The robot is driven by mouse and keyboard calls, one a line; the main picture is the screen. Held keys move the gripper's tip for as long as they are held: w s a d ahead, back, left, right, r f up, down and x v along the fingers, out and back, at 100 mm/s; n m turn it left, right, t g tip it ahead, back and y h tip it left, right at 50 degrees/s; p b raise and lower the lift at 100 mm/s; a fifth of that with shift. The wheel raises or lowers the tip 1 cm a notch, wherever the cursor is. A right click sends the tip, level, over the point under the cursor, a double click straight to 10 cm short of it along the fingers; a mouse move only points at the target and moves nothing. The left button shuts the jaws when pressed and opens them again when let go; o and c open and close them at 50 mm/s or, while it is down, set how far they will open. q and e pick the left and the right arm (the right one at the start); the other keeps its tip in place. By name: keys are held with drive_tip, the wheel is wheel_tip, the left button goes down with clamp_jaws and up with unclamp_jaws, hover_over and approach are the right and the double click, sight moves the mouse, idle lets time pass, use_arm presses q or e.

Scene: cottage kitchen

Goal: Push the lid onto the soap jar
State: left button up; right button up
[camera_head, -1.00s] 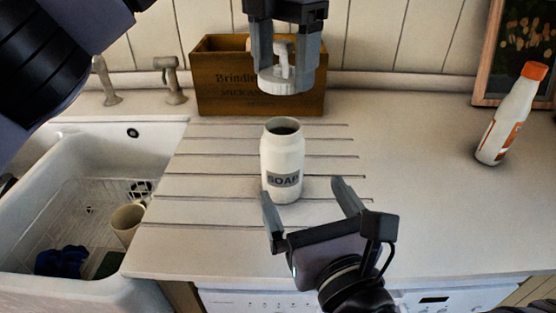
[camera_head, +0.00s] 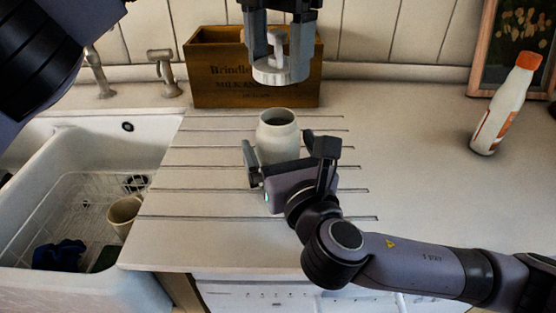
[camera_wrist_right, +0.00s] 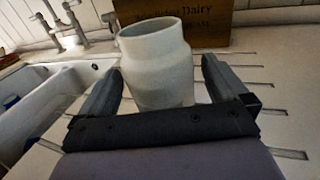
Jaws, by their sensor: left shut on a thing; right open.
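The white soap jar (camera_head: 278,134) stands upright and uncovered on the grooved drainboard; it also shows in the right wrist view (camera_wrist_right: 158,62). My right gripper (camera_head: 277,155) is open, with its fingers on either side of the jar's body; in the right wrist view the fingers (camera_wrist_right: 160,85) flank the jar, and contact is unclear. The jar's label is hidden in the head view. The lid (camera_head: 272,71), a pale disc with a pump top, is held by my left gripper (camera_head: 278,72), shut on it above and behind the jar.
A wooden crate (camera_head: 215,83) stands against the back wall behind the lid. A white bottle with an orange cap (camera_head: 500,112) leans at the right. The sink (camera_head: 60,205) at the left holds a beige cup (camera_head: 124,214).

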drive_tip(key=shift+x, duration=1.2)
drive_tip(key=c, duration=1.4)
use_arm(q)
drive_tip(key=shift+f, duration=2.45)
drive_tip(key=shift+f, duration=0.15)
drive_tip(key=shift+f, duration=0.75)
use_arm(e)
drive_tip(key=shift+f, duration=0.1)
use_arm(q)
drive_tip(key=shift+f, duration=0.6)
drive_tip(key=o, duration=1.1)
